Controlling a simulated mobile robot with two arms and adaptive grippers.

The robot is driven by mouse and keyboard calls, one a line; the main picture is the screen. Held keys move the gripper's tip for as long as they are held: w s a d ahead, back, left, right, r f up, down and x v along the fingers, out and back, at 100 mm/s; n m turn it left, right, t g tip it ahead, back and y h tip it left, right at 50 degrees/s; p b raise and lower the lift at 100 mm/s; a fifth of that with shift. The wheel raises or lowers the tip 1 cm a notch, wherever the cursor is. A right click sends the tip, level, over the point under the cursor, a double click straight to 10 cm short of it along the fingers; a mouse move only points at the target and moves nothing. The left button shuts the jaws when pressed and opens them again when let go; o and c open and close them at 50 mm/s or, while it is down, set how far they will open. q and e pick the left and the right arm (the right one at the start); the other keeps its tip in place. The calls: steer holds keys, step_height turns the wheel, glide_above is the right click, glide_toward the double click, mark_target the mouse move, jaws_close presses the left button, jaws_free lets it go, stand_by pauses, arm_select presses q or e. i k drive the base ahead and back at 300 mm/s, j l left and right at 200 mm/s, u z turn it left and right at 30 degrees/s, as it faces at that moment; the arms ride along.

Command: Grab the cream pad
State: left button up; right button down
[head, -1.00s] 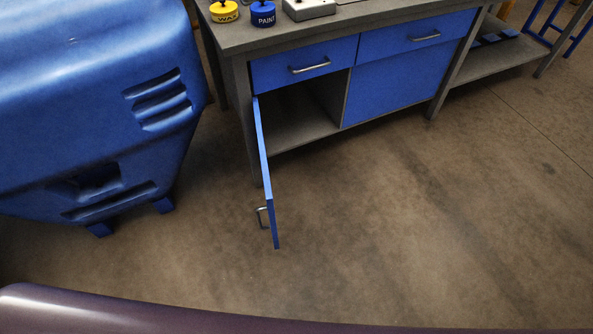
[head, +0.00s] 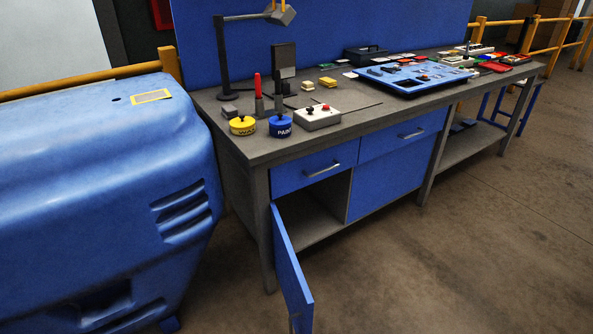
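The workbench (head: 262,148) stands across the middle of the head view. Several small blocks lie on its top. A small pale yellowish block (head: 307,86), possibly the cream pad, lies behind the control box, beside a stronger yellow block (head: 327,82). They are too small to tell which is the cream pad. Neither of my grippers is in view.
A yellow WAX tin (head: 242,127), a blue PAINT tin (head: 280,128) and a control box (head: 317,118) stand near the front edge. A lamp (head: 222,65) and a blue tray (head: 415,77) are behind. A cabinet door (head: 290,270) hangs open. A big blue casing (head: 90,190) stands left.

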mark_target(308, 86)
steer(key=l+u, duration=0.15)
steer(key=u, duration=0.7)
steer(key=l+u, duration=0.3)
steer(key=l, duration=0.2)
steer(key=l+u, duration=0.3)
steer(key=l, duration=0.25)
steer(key=k+l+u, duration=0.1)
steer(key=l+u, duration=0.15)
steer(key=l, duration=0.25)
steer(key=k+l+u, duration=0.1)
steer(key=l+u, duration=0.2)
steer(key=l, duration=0.2)
